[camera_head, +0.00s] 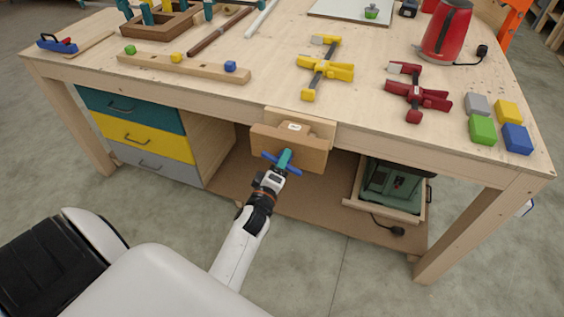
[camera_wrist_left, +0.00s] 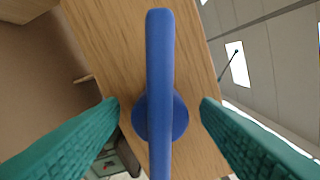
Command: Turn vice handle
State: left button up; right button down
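The wooden vice (camera_head: 308,156) is fixed to the front edge of the workbench. Its blue handle (camera_head: 296,171) shows as a slanted bar, with its middle hidden behind my gripper. My left gripper (camera_head: 285,158) is in front of the vice at the handle. In the left wrist view the blue handle (camera_wrist_left: 160,50) runs upright in the picture, with a round hub (camera_wrist_left: 178,115) on the wooden jaw (camera_wrist_left: 105,50). My left gripper's teal fingers (camera_wrist_left: 160,103) are spread, one on each side of the handle, with visible gaps. My right gripper is not in view.
The workbench top (camera_head: 270,100) holds yellow clamps (camera_head: 325,68), red clamps (camera_head: 417,92), a red kettle (camera_head: 446,32) and coloured blocks (camera_head: 482,130). Drawers (camera_head: 145,140) stand below left. An open box with a green case (camera_head: 392,187) sits on the lower shelf, right of the vice.

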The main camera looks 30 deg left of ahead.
pick_arm(q)
jog(key=c, duration=0.9)
jog(key=shift+c, duration=0.4)
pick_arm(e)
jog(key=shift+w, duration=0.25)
pick_arm(q)
jog(key=shift+m, duration=0.4)
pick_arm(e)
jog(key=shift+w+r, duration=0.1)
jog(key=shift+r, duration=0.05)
pick_arm(q)
jog(key=m+p, duration=0.1)
jog(key=m, duration=0.6)
jog(key=shift+w+m+p, duration=0.1)
jog(key=shift+m+p, duration=0.2)
jog(key=shift+p, duration=0.05)
jog(key=m, duration=0.4)
jog(key=shift+d+f+m, duration=0.1)
jog(key=shift+f+m, duration=0.05)
jog(key=shift+m, duration=0.15)
jog(key=m, duration=0.4)
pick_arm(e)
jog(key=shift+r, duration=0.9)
